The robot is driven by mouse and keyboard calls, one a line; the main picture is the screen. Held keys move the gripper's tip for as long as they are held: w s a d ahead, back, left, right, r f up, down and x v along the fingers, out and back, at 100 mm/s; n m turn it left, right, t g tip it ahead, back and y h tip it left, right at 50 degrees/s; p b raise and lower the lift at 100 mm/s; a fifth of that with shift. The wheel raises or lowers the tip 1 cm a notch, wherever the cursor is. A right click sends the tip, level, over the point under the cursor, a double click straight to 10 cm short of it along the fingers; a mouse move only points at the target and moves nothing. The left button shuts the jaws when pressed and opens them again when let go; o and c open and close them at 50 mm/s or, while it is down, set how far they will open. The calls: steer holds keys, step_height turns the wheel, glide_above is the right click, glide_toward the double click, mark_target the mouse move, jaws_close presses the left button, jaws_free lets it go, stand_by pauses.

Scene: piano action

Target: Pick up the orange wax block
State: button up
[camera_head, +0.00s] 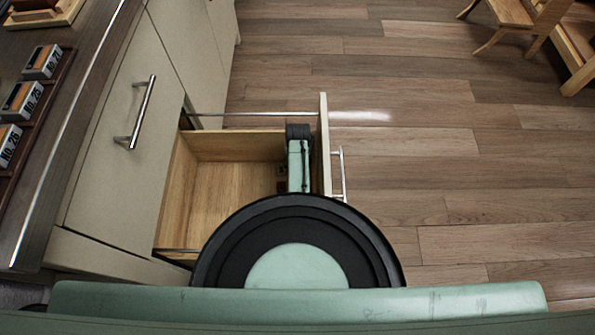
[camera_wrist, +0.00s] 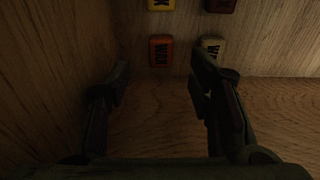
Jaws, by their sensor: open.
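The orange wax block (camera_wrist: 160,50), with dark lettering on it, lies inside the open wooden drawer. In the wrist view it shows between and just beyond the fingertips of my gripper (camera_wrist: 159,70). My gripper is open, with one dark finger on each side and nothing between them. The block looks apart from both fingers. In the head view my arm reaches down into the drawer (camera_head: 215,190) near its front panel, and the block cannot be made out there.
A pale block (camera_wrist: 212,46) lies just right of the orange one, close to the right finger. A yellow block (camera_wrist: 161,4) and a dark red block (camera_wrist: 220,4) lie beyond. The drawer's side wall (camera_wrist: 50,60) rises at left. A countertop (camera_head: 75,70) flanks the drawer.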

steer(key=f, duration=0.5)
steer(key=shift+w+f+b, duration=0.1)
steer(key=shift+w+b, duration=0.25)
steer(key=shift+b, duration=0.05)
steer(key=c, duration=0.9)
steer(key=shift+c, duration=0.2)
